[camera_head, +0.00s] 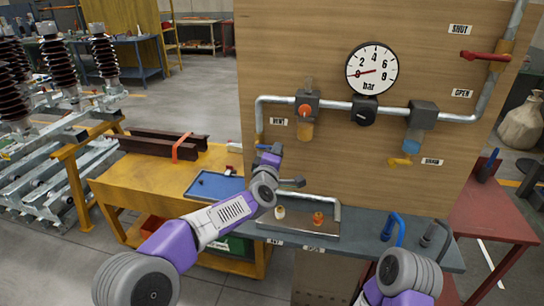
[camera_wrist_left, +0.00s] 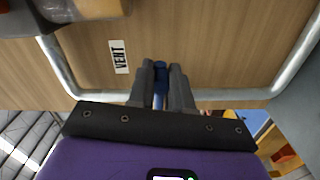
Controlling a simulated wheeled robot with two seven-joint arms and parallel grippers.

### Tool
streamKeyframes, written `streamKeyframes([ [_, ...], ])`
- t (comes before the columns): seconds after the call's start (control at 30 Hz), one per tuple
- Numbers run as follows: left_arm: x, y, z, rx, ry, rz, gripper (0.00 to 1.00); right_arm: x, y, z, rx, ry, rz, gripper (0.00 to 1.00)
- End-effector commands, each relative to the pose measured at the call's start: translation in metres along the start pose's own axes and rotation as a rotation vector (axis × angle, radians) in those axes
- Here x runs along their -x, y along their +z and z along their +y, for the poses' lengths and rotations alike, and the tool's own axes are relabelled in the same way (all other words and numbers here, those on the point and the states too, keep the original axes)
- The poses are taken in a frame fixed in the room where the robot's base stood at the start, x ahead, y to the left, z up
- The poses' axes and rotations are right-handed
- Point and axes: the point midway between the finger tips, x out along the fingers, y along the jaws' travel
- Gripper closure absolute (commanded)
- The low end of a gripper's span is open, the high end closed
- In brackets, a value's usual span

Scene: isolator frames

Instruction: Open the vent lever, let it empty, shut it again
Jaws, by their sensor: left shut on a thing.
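The vent lever (camera_wrist_left: 160,78) is a slim blue handle beside the white VENT label (camera_wrist_left: 119,57) in the left wrist view. My left gripper (camera_wrist_left: 161,85) is shut on it. In the head view my left gripper (camera_head: 268,160) is at the lower left of the wooden panel, just under the left end of the pipe; the lever is mostly hidden there. The round gauge (camera_head: 372,69), marked in bar, has its red needle pointing left, near 0. My right gripper is out of view.
A red lever (camera_head: 485,56) points left on the right-hand pipe, between SHUT and OPEN labels. A yellow drain tap (camera_head: 400,161) sits low on the panel. Below are a metal tray (camera_head: 335,231) and blue and grey hooked parts on the grey shelf. A yellow bench (camera_head: 165,180) stands left.

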Motion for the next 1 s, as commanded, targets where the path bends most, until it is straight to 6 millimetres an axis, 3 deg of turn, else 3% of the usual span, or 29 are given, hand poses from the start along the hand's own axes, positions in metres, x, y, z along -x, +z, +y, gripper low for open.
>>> streamKeyframes([
  [0.03, 0.0007, -0.002, 0.0111, 0.001, 0.02, 0.006, 1.0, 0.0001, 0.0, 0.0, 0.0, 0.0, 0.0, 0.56],
  [0.5, 0.0006, -0.0029, 0.0122, 0.008, 0.022, 0.008, 1.0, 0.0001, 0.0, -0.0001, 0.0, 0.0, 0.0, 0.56],
  [0.53, 0.0006, -0.003, 0.0122, 0.008, 0.021, 0.008, 0.76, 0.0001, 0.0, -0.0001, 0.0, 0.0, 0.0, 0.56],
  [0.67, 0.0004, -0.0031, 0.0103, 0.01, 0.018, 0.008, 0.56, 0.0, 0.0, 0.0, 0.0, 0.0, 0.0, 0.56],
  [1.0, 0.0017, -0.0023, 0.0053, 0.013, 0.008, 0.005, 0.56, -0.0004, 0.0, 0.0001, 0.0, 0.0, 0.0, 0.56],
])
